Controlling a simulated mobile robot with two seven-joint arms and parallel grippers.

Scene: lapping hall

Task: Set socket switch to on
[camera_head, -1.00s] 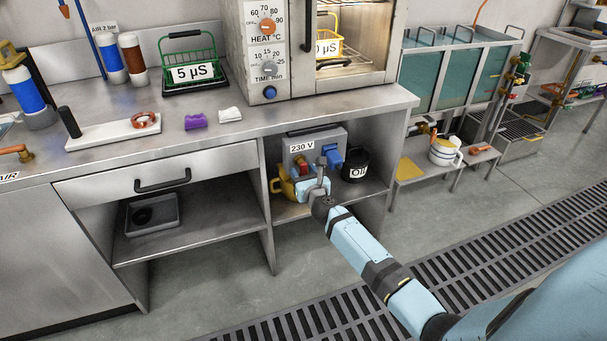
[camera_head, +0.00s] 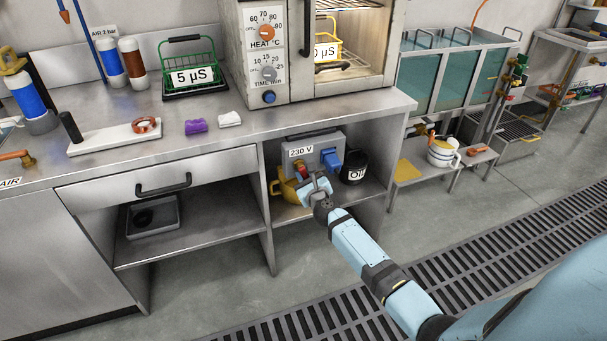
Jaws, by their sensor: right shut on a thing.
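The grey socket box (camera_head: 300,166), labelled 230 V, sits under the bench at the back of the right-hand bay. A blue plug (camera_head: 331,158) is in its right side. The red socket switch (camera_head: 301,171) shows at the box's lower left, partly hidden by my gripper. My right gripper (camera_head: 308,179) is in front of the box, shut on the switch; its fingertips are small and partly hidden by the hand. The switch's setting cannot be read. My left gripper is not in view.
A yellow can (camera_head: 284,188) stands close left of my right gripper, and a black Oil can (camera_head: 353,168) stands to its right on the same shelf (camera_head: 366,190). The bench top (camera_head: 290,122) overhangs the bay. The floor in front is clear.

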